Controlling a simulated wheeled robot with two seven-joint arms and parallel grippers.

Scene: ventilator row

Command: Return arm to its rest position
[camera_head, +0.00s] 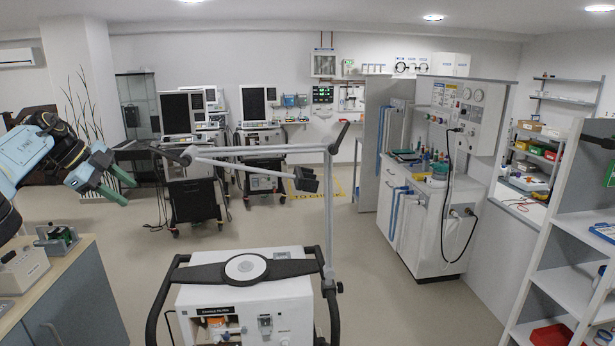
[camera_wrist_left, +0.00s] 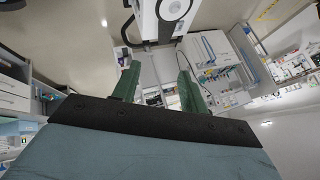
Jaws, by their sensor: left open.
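My left arm comes in from the left in the head view, raised above the wooden-topped cabinet. Its gripper (camera_head: 117,184) has green fingers that stand apart with nothing between them. In the left wrist view the two green fingers of this gripper (camera_wrist_left: 160,88) are spread, and only the room shows between them. The gripper touches nothing that I can see. My right gripper is not in view.
A white ventilator cart (camera_head: 247,300) with a black handle and a grey jointed support arm (camera_head: 258,150) stands in front. The wooden-topped cabinet (camera_head: 65,270) is at lower left. More ventilators stand behind. A white shelf (camera_head: 565,240) is at right. Open floor (camera_head: 375,290) lies between.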

